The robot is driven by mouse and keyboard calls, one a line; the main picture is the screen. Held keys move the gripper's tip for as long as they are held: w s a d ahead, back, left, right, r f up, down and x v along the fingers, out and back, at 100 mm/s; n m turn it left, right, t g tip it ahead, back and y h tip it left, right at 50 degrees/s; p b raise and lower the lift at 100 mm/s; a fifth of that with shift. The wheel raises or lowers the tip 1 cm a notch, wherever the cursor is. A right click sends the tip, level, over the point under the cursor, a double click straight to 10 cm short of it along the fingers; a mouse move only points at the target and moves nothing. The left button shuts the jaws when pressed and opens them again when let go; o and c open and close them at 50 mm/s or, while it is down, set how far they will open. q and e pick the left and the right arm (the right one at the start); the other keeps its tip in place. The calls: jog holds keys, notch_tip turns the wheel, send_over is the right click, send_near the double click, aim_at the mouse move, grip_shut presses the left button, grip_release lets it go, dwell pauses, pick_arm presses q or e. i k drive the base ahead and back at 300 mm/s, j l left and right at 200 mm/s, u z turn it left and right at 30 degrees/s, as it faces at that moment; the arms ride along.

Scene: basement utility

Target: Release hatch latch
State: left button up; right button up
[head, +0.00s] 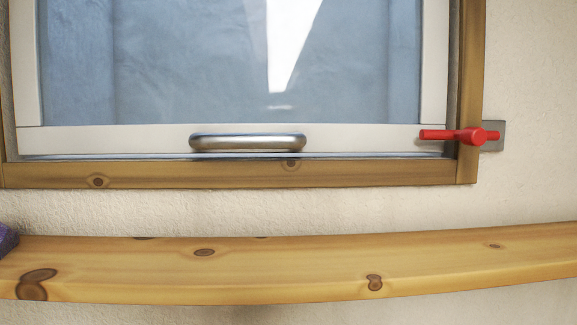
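The hatch (350,140) is a white-framed panel with a bluish pane, set in a wooden surround. A metal bar handle (247,142) lies level along the middle of its bottom rail. The red latch (459,135) sits at the lower right corner on a grey plate (493,137) on the wall. Its arm lies roughly level and reaches left across the wooden surround over the edge of the white frame. Neither of my grippers shows in the head view.
A wooden shelf (300,268) runs across the wall below the hatch. A purple object (7,239), partly cut off, is at the shelf's left end. The rest of the visible shelf is bare. The wooden surround (350,173) frames the hatch.

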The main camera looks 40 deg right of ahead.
aim_at(470, 136)
jog(key=z, duration=2.15)
